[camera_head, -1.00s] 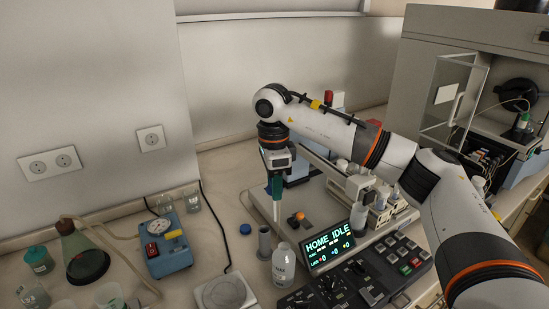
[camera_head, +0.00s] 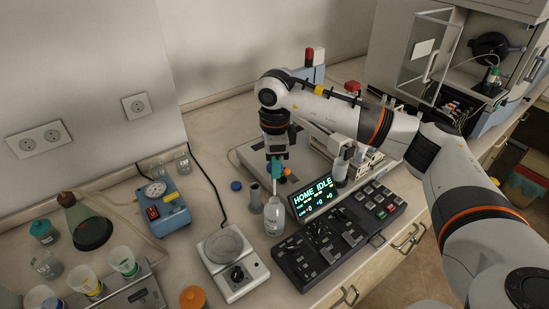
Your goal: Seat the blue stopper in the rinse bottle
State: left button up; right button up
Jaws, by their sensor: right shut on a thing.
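The rinse bottle (camera_head: 274,217) appears to be the small whitish labelled bottle standing upright on the bench in front of the lit display. A small blue cap (camera_head: 236,186), seemingly the blue stopper, lies on the bench to its left and behind. My right gripper (camera_head: 275,160) points down above the bottle, shut on a slim teal tool (camera_head: 275,170) with a pale lower end. The tool's lower end is at or just above the bottle mouth; I cannot tell whether it is inside. My left gripper is not in view.
A grey cylinder (camera_head: 255,197) stands close left of the bottle. The display (camera_head: 312,197) and control panel (camera_head: 340,235) are to the right. A white hotplate-like device (camera_head: 233,262) is in front left, a blue device (camera_head: 162,205) further left.

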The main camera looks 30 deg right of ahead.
jog(key=shift+f, duration=0.35)
jog(key=shift+f+b, duration=4.6)
jog(key=shift+f, duration=0.95)
jog(key=o, duration=1.1)
jog(key=shift+c, duration=0.2)
notch_tip(320, 180, up, 11)
jog(key=shift+f+b, duration=0.2)
jog(key=shift+b, duration=0.85)
jog(key=shift+r, duration=0.75)
jog(key=shift+f, duration=0.1)
